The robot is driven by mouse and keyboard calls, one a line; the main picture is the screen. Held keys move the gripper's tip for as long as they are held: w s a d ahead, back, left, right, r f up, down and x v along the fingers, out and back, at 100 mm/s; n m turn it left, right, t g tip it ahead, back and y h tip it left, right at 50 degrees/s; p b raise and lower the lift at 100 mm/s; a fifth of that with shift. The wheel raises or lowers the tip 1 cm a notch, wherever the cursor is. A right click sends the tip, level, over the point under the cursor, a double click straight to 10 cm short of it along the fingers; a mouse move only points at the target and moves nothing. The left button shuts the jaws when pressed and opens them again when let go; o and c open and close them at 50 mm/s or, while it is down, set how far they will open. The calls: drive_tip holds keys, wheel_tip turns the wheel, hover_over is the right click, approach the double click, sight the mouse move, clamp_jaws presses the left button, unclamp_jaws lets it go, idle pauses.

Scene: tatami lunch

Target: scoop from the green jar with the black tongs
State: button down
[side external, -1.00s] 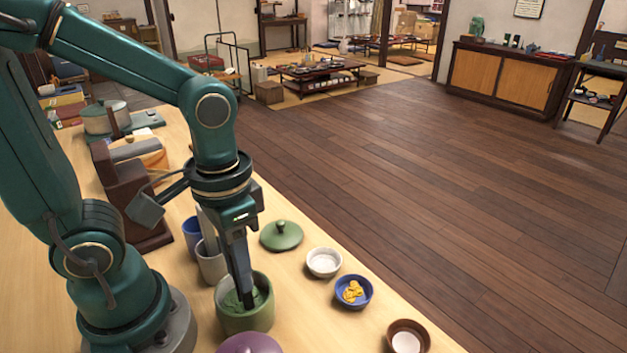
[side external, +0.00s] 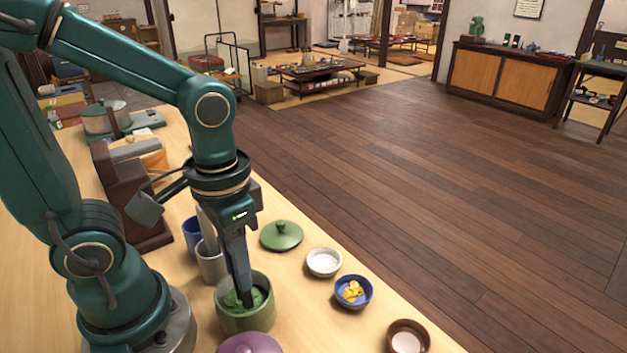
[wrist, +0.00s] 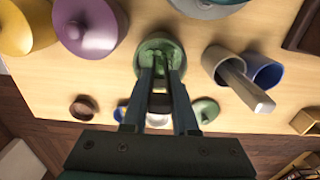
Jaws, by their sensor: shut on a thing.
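The green jar (side external: 243,320) stands open on the counter with green contents (side external: 263,296) inside; it also shows in the wrist view (wrist: 159,42). My gripper (side external: 236,236) is above the jar, shut on the black tongs (side external: 242,272). The tongs point down, with their lower ends inside the jar among the green contents. In the wrist view the two tong arms (wrist: 144,95) reach into the jar mouth. The tips are partly hidden, and I cannot tell whether they pinch any contents. The green lid (side external: 281,238) lies on the counter beside the jar.
A grey cup (side external: 211,266) and a blue cup (side external: 191,233) stand close behind the jar. A white bowl (side external: 324,263), a blue bowl (side external: 349,304) with yellow pieces and a brown bowl (side external: 408,328) line the counter edge. A purple-lidded jar (side external: 250,344) stands in front.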

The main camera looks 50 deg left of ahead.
drive_tip(key=shift+r, duration=0.15)
drive_tip(key=shift+r, duration=4.35)
